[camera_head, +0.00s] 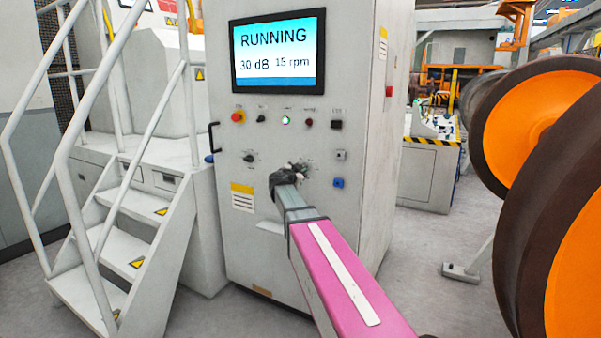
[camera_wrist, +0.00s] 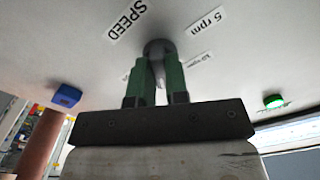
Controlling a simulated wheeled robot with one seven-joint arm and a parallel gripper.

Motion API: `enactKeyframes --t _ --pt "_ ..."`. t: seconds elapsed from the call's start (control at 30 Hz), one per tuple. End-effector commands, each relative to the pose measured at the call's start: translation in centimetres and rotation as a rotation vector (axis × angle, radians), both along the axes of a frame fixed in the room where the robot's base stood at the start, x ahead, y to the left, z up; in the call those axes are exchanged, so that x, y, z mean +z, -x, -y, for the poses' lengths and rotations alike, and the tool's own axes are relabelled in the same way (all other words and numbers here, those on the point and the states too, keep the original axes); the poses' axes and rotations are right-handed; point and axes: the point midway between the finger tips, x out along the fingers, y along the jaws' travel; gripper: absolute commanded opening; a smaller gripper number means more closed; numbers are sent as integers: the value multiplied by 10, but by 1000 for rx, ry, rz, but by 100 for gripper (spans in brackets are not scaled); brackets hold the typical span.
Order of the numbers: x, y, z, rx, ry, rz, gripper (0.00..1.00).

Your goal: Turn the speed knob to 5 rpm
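The grey speed knob (camera_wrist: 156,45) is on the panel straight in front of my gripper, beside the labels "SPEED" (camera_wrist: 126,20) and "5 rpm" (camera_wrist: 205,22). A smaller "10 rpm" label (camera_wrist: 198,58) sits below "5 rpm". My gripper (camera_wrist: 158,62) has its two green fingers on either side of the knob's grey middle, and they look closed on it. The fingers hide part of the knob and the labels at left. In the head view my gripper (camera_head: 298,170) covers the knob. The screen (camera_head: 277,52) reads RUNNING, 30 dB, 15 rpm.
The cabinet (camera_head: 240,275) carries a red button (camera_head: 238,117), a lit green light (camera_head: 286,121), a black knob (camera_head: 249,158) and a blue button (camera_head: 338,183). White stairs (camera_head: 125,250) stand left. Large orange wheels (camera_head: 535,125) stand close on the right.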

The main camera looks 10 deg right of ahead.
Motion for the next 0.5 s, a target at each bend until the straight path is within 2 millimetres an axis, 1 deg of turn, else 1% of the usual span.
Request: enactKeyframes --t 0.27,0.5 --pt "0 0 0 -1 16 -15 0" --pt "0 1 0 -1 98 -88 0"
